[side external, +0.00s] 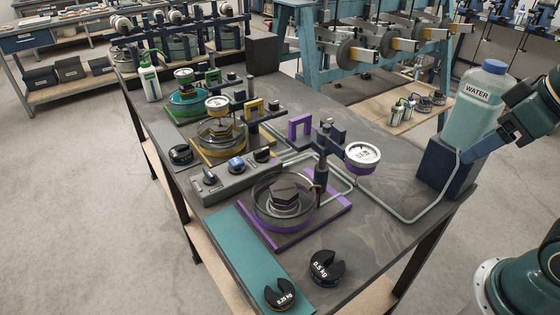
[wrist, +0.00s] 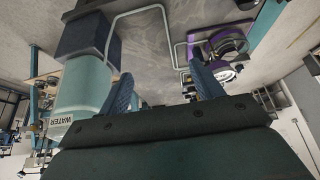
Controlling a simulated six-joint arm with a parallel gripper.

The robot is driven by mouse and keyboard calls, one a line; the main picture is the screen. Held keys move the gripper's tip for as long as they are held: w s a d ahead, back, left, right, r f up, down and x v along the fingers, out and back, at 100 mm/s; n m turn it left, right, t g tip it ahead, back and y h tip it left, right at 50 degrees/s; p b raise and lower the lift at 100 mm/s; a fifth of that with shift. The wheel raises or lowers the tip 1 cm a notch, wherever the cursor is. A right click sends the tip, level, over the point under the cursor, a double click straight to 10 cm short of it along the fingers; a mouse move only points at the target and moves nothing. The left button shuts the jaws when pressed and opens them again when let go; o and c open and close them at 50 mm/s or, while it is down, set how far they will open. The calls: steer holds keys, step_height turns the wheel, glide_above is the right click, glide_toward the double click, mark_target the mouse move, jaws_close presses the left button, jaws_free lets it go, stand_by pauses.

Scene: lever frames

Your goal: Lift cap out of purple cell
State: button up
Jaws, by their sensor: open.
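The purple cell (side external: 256,240) is near the front of the bench in the side external view, a clear round chamber on a purple-edged base. A dark hexagonal cap (side external: 285,191) sits inside its ring, on a stepped metal piece.
A water bottle (side external: 471,112) stands in a dark blue holder (side external: 445,168), with a tube running across the bench. A round gauge (side external: 362,157) and purple lever (side external: 299,124) stand by the cell. Slotted weights (side external: 326,267) lie in front. Yellow and green cells stand behind.

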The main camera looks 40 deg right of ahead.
steer(key=shift+o, duration=0.9)
steer(key=w+a+r+n+g, duration=0.1)
steer(key=w+a+r+n, duration=0.1)
steer(key=w+a+n, duration=0.4)
steer(key=w+a+r+n+g, duration=0.2)
steer(key=w+n, duration=0.2)
steer(key=w, duration=0.3)
steer(key=w+a+f+n+g, duration=0.2)
steer(key=w+a+f+n, duration=0.4)
steer(key=w+a+n, duration=0.4)
steer(key=a, duration=0.3)
steer(key=shift+w+a+g, duration=0.15)
steer(key=shift+w+g, duration=0.15)
steer(key=shift+w, duration=0.1)
steer(key=shift+f, duration=0.1)
